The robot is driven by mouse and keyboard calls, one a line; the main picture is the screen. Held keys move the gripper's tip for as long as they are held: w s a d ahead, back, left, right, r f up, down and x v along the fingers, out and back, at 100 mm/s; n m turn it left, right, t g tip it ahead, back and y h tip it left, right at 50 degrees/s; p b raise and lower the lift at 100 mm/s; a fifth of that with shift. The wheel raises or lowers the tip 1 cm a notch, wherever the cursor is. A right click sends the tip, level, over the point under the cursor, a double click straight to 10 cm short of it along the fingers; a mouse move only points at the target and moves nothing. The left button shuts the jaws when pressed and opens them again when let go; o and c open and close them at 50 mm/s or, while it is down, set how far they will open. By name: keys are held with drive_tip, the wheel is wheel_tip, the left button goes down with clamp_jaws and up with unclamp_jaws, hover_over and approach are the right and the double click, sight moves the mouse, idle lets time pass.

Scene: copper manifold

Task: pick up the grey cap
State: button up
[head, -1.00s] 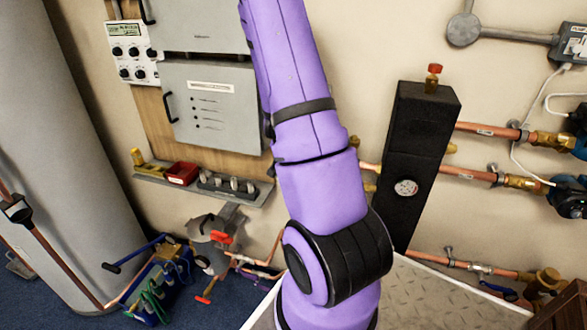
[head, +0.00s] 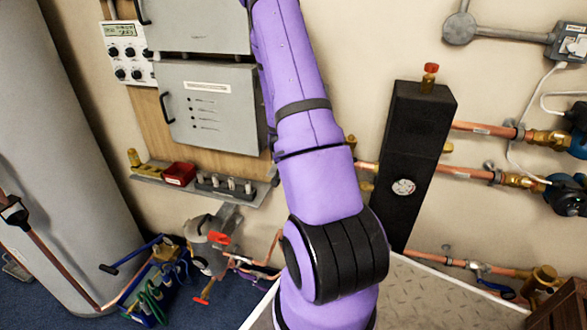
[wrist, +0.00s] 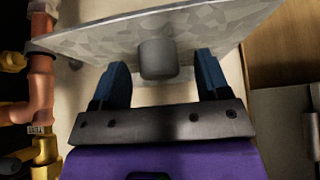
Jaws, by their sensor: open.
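The grey cap (wrist: 158,58) shows in the wrist view as a short, dark grey cylinder against a mottled galvanized metal plate (wrist: 215,28). My gripper (wrist: 163,66) is open, with one blue finger on either side of the cap. Gaps show between the cap and both fingers, and I see no grip on it. In the head view my purple arm runs up out of the top of the picture, so the gripper is not seen there. I cannot make out this cap in the head view.
Copper pipes with brass fittings (wrist: 42,85) stand close at the left of the wrist view. The head view shows a wall shelf (head: 225,197) with small parts, a grey cabinet (head: 210,115), and a black column (head: 418,140) right of my arm.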

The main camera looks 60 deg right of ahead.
drive_tip(key=c, duration=1)
drive_tip(key=shift+r, duration=0.1)
